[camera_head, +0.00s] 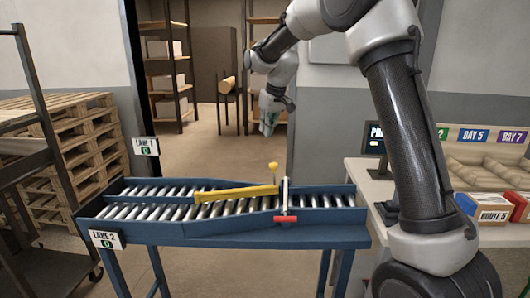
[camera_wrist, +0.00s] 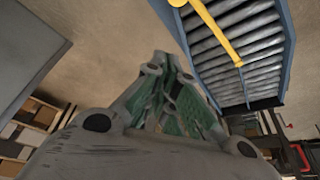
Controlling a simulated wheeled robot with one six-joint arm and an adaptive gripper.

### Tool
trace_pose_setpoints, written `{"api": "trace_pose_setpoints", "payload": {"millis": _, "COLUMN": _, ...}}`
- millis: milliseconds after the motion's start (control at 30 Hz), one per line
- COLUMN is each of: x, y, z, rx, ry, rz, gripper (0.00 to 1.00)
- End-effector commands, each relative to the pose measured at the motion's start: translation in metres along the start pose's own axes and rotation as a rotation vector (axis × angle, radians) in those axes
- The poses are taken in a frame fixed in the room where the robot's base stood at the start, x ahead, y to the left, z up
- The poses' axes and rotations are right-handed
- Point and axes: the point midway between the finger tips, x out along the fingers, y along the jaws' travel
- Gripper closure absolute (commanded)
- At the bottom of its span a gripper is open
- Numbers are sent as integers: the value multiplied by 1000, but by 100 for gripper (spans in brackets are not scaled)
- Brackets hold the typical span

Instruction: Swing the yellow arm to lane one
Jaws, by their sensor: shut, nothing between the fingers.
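The yellow arm (camera_head: 235,194) lies over the rollers of the blue conveyor (camera_head: 215,240). Its left end meets the divider between the lanes; its right end, with an upright yellow knob (camera_head: 272,167), is by the far rail. The lane 1 sign (camera_head: 145,147) is at the far left, the lane 2 sign (camera_head: 106,240) at the near left. My gripper (camera_head: 268,122) hangs pointing down, apart from and above the knob in the picture. In the wrist view my gripper (camera_wrist: 168,62) is shut and empty, with the yellow arm (camera_wrist: 215,32) to its upper right.
A white bar with a red end (camera_head: 286,219) crosses the conveyor just right of the yellow arm. A table with a parcel (camera_head: 484,209) and sorting bays stands at the right. Pallets (camera_head: 60,150) and a rack stand left.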

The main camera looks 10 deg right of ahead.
Motion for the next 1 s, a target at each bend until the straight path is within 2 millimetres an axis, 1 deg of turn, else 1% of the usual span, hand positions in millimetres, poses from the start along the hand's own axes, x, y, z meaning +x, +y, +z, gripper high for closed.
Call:
{"api": "trace_pose_setpoints", "payload": {"millis": 233, "x": 0, "y": 0, "z": 0, "rx": 0, "ry": 0, "rz": 0, "gripper": 100}}
{"api": "trace_pose_setpoints", "payload": {"millis": 367, "x": 6, "y": 0, "z": 1, "rx": 0, "ry": -2, "rz": 0, "gripper": 100}}
{"api": "trace_pose_setpoints", "payload": {"millis": 467, "x": 19, "y": 0, "z": 1, "rx": 0, "ry": -4, "rz": 0, "gripper": 100}}
{"api": "trace_pose_setpoints", "payload": {"millis": 800, "x": 91, "y": 0, "z": 2, "rx": 0, "ry": -4, "rz": -1, "gripper": 100}}
{"api": "trace_pose_setpoints", "payload": {"millis": 867, "x": 102, "y": 0, "z": 2, "rx": 0, "ry": -4, "rz": -1, "gripper": 100}}
{"api": "trace_pose_setpoints", "payload": {"millis": 1000, "x": 94, "y": 0, "z": 23, "rx": 0, "ry": -1, "rz": 0, "gripper": 100}}
